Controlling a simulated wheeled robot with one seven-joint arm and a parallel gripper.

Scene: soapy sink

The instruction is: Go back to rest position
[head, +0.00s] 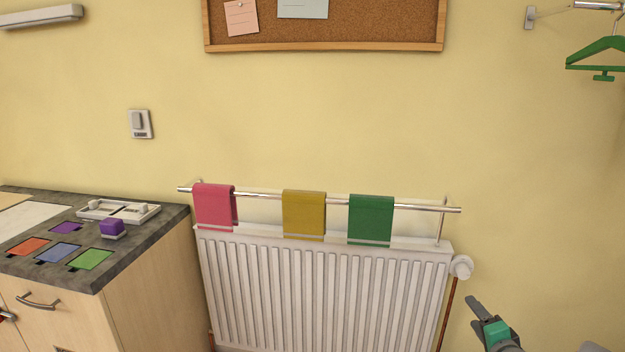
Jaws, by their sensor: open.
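My gripper (483,314) shows at the bottom right of the head view, in front of the wall and right of the radiator. Its jaws are open. A green-teal patch shows between its dark parts; I cannot tell whether it is part of the gripper or a separate thing. The rest of my arm is mostly cut off by the frame's lower edge.
A white radiator (322,290) stands at the wall, with red (214,206), yellow (304,213) and green (371,218) cloths on the rail (264,195) above. A counter (150,240) at left holds a purple block (112,227), a white tray (95,211) and coloured patches. A green hanger (597,52) hangs upper right.

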